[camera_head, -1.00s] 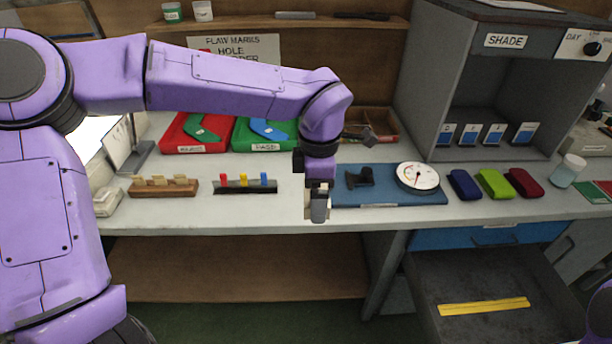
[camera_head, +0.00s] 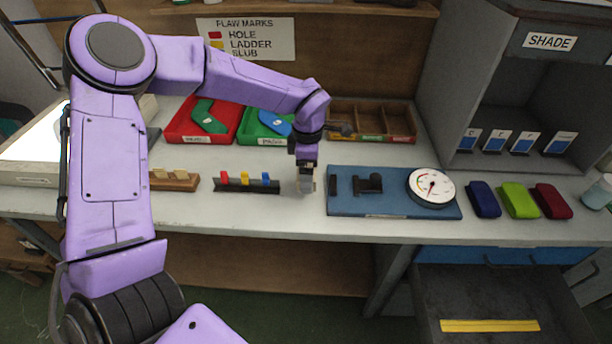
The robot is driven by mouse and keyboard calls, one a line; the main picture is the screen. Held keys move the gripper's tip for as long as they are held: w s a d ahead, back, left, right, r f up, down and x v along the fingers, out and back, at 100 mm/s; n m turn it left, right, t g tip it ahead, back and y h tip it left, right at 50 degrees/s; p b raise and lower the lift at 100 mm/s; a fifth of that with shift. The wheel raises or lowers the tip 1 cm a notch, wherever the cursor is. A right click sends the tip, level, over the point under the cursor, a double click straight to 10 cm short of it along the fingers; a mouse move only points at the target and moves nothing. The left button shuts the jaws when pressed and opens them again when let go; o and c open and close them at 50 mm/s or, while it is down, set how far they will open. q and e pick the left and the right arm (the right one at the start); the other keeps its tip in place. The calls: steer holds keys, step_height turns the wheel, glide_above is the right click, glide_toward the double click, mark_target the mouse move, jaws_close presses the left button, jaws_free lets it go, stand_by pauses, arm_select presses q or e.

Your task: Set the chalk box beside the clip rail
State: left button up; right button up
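The clip rail (camera_head: 247,187) is a dark bar on the front of the table. It bears a red, a yellow and a blue clip. My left gripper (camera_head: 306,186) points down just right of the rail, low over the tabletop. A small pale box (camera_head: 313,186), seemingly the chalk box, shows between its fingers, mostly hidden by them. The gripper looks shut on it. I cannot tell whether the box touches the table. My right gripper is out of view.
A blue board (camera_head: 395,207) with a round dial gauge (camera_head: 431,187) lies close right of the gripper. A wooden block (camera_head: 174,181) stands left of the rail. Red (camera_head: 181,136) and green (camera_head: 249,138) trays lie behind. An open drawer (camera_head: 485,295) is below right.

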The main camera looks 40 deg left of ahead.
arm_select(q)
steer(key=f, duration=0.1)
steer(key=a+f, duration=0.1)
steer(key=f, duration=0.1)
steer(key=shift+w+f, duration=0.15)
steer(key=shift+f, duration=0.15)
steer(key=shift+w+f, duration=0.15)
steer(key=shift+f, duration=0.25)
steer(key=shift+f, duration=0.1)
steer(key=o, duration=0.7)
step_height(320, 180, up, 12)
steer(key=shift+r, duration=0.2)
